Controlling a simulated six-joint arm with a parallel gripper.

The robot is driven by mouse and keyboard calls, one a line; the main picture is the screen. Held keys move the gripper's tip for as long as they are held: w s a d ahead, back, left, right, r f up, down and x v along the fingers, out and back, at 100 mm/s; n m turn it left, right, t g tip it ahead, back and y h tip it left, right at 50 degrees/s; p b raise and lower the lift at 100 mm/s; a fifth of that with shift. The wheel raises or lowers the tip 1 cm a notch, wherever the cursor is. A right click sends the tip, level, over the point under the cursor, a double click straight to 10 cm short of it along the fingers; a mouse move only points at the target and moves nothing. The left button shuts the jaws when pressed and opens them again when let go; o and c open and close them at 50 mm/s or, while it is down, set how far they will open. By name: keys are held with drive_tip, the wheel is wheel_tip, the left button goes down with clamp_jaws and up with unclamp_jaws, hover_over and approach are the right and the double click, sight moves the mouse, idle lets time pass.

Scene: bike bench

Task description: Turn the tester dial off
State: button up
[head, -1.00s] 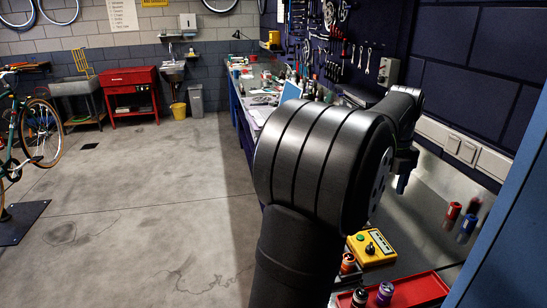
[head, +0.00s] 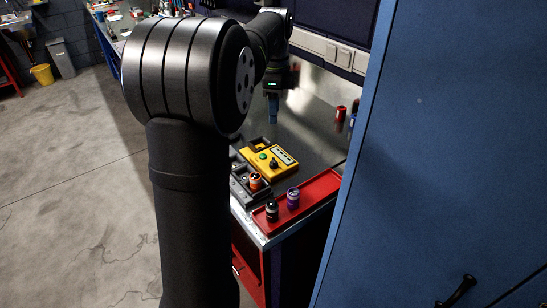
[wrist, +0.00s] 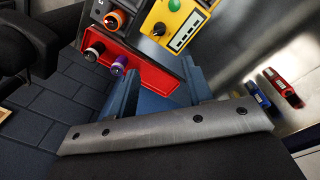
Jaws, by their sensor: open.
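The tester is a yellow box (head: 281,160) on the metal bench, with a black dial (head: 273,163) and a green button (head: 263,156). In the wrist view the tester (wrist: 185,25) is at the top, its black dial (wrist: 159,29) near its lower left corner. I cannot read the dial's setting. My gripper (head: 273,108) points down above the bench, behind the tester in the head view and apart from the dial. Its blue fingers also show in the wrist view (wrist: 163,88), open with nothing between them.
A red tray (head: 318,190) at the bench's front edge holds a purple-topped and a black canister. A grey holder (head: 240,187) with an orange-topped canister adjoins the tester. Red and blue cylinders (wrist: 285,87) lie to the right. A blue cabinet (head: 440,140) stands at right.

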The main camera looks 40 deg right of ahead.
sight(273, 159)
drive_tip(key=f, duration=1.6)
drive_tip(key=shift+s+a+f, duration=0.15)
drive_tip(key=shift+s+a, duration=0.2)
drive_tip(key=shift+s, duration=0.05)
drive_tip(key=c, duration=1)
drive_tip(key=shift+o, duration=0.2)
